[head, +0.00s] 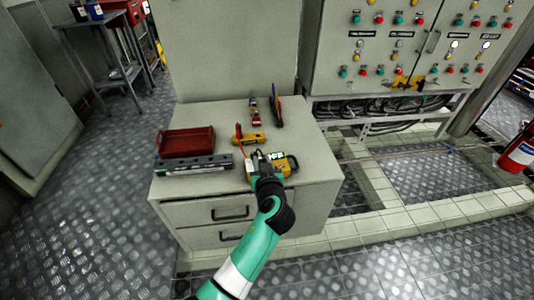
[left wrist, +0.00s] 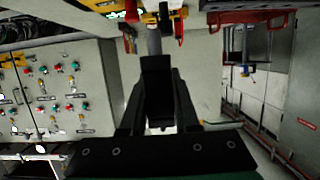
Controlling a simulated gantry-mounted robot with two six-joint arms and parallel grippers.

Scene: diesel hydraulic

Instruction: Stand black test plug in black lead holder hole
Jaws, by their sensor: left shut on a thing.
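My left gripper (head: 262,166) is over the front right of the cabinet top, beside a yellow meter (head: 283,163) with a lit green display. In the left wrist view its dark fingers (left wrist: 155,62) are closed around a dark grey cylinder, which looks like the black test plug (left wrist: 154,40). A yellow block (head: 250,138) lies just behind the gripper, with a thin red piece upright at its left end. It may be the lead holder; its holes are too small to make out. My right gripper is not in view.
A red open tray (head: 186,142) and a dark bar (head: 195,164) lie to the left on the cabinet top (head: 215,122). Several tools (head: 277,110) lie at the back. The front right corner is bare. A control panel (head: 385,45) stands behind to the right.

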